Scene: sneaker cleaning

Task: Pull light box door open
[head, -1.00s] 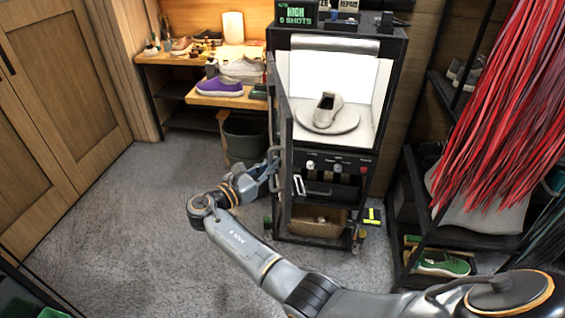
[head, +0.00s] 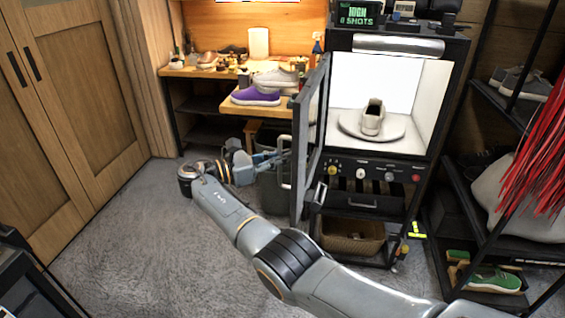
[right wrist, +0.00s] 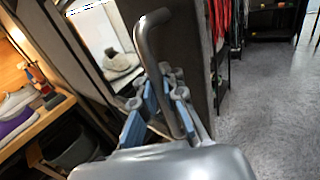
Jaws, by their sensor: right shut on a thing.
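The light box (head: 440,100) is a dark cabinet with a bright white chamber. A light sneaker (head: 372,118) sits on a round turntable (head: 350,128) inside. Its dark-framed door (head: 311,135) stands open, swung out at the chamber's left side. My right gripper (head: 280,157) is at the door's outer face, shut on the grey bar handle (head: 286,172). In the right wrist view the blue-padded fingers (right wrist: 168,95) close around the handle (right wrist: 147,38), and the sneaker (right wrist: 120,62) shows beyond. My left gripper is not in view.
A wooden bench (head: 240,106) with purple shoes (head: 255,96) stands behind the door, with a dark bin (head: 275,185) near it. A shoe rack (head: 475,215) stands at right. Grey floor (head: 130,230) is clear at left.

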